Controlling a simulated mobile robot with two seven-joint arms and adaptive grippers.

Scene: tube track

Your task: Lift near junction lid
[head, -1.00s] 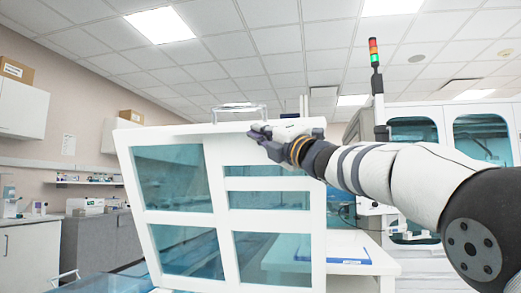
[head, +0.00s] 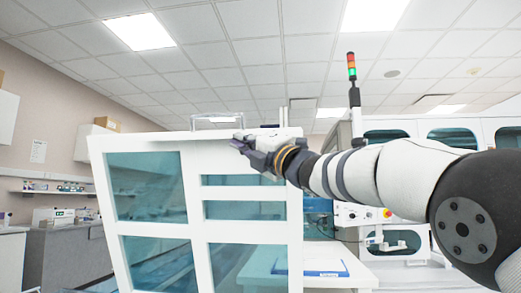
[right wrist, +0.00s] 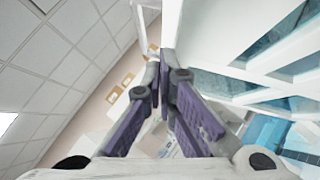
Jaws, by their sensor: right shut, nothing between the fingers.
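A white-framed lid (head: 193,185) with teal see-through panes stands large and tilted in the middle of the head view. A clear handle-like piece (head: 217,116) shows at its top edge. My right gripper (head: 240,144) overlaps the upper right part of the frame; whether it touches the frame is unclear. In the right wrist view, the gripper's purple-padded fingers (right wrist: 166,55) come together with nothing between them, and the white frame (right wrist: 255,45) is close on the right. My left gripper is not in view.
A white table (head: 335,272) with a blue-edged sheet stands behind the lid at the lower right. White cabinets with dark windows (head: 460,142) and a signal light (head: 351,67) stand behind my right arm. A grey counter (head: 62,255) runs along the left wall.

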